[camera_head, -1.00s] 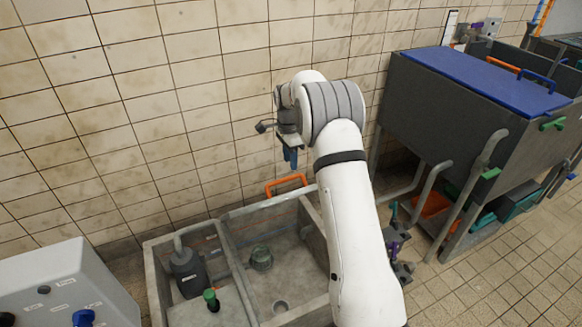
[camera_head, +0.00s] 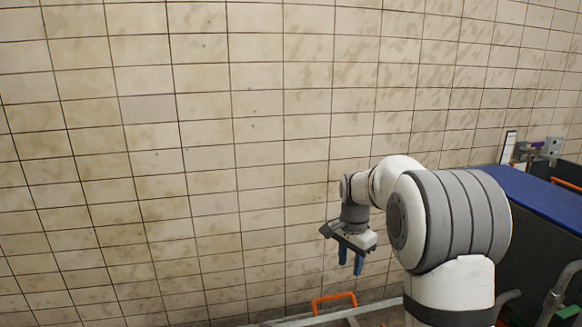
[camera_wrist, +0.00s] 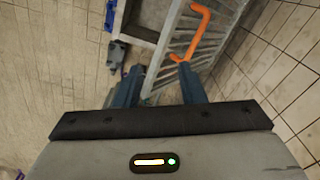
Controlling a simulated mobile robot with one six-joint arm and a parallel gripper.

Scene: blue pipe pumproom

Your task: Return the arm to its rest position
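My gripper (camera_head: 350,262) hangs pointing down in front of the tiled wall in the head view, at the end of my white and grey arm. Its two blue fingers show a gap between them. In the wrist view my gripper (camera_wrist: 160,85) also shows its fingers apart, with nothing held between them. The floor and the edge of a grey basin lie below it. My arm is bent, with its large grey-banded joint at the right of the head view.
An orange handle (camera_head: 334,301) stands near the wall below my gripper; it also shows in the wrist view (camera_wrist: 199,33). A dark tank with a blue lid (camera_head: 540,200) is at the right. The tiled wall (camera_head: 200,140) fills the left and is bare.

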